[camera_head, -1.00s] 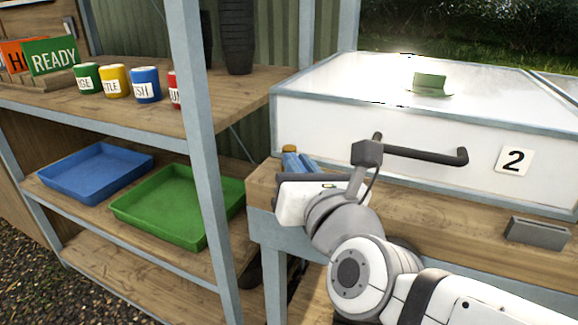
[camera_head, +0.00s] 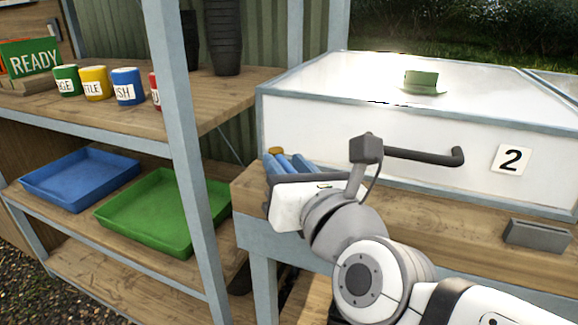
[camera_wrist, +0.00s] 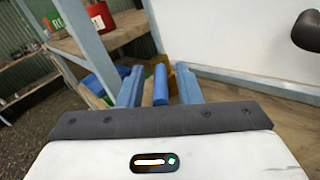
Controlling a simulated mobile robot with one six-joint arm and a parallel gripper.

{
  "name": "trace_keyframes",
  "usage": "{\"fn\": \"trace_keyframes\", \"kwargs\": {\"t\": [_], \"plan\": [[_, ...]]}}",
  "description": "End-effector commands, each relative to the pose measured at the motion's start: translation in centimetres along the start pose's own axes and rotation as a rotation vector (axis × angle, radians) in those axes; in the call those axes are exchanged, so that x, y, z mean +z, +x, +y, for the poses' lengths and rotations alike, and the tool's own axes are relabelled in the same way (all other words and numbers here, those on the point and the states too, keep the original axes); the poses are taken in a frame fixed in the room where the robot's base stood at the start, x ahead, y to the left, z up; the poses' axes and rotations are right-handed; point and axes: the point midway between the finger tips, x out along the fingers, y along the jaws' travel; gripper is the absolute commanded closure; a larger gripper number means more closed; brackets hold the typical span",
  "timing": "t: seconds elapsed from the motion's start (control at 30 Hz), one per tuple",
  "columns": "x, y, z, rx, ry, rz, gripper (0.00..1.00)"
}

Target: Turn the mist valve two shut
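A blue bar (camera_wrist: 160,85) with a brass-coloured part (camera_wrist: 147,93) beside it shows in the wrist view, and it looks like the valve's handle. A brass-coloured cap (camera_head: 276,151) shows at the bench's left end in the head view, by the white box marked 2 (camera_head: 511,159). My gripper (camera_wrist: 158,72) is open, with its blue fingers on either side of the blue bar and gaps between them. In the head view my gripper (camera_head: 286,160) is at the box's lower left corner. The rest of the valve is hidden, and I cannot read its setting.
The box (camera_head: 320,130) has a dark handle (camera_head: 425,156) close to my wrist. A grey block (camera_head: 537,234) lies on the bench. A shelf post (camera_head: 185,150) stands left, with a green tray (camera_head: 150,215), a blue tray (camera_head: 80,178) and labelled pots behind it.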

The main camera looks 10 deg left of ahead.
Motion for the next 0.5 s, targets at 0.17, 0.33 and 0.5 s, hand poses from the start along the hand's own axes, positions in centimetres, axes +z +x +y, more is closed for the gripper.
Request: {"fn": "trace_keyframes", "kwargs": {"t": [0.17, 0.33, 0.5], "plan": [[-0.1, 0.0, 0.0, -0.001, 0.000, 0.001, 0.66], [0.0, -0.3, 0.0, 0.001, 0.000, 0.001, 0.66], [0.3, -2.1, 0.1, 0.002, 0.001, 0.001, 0.66]]}}
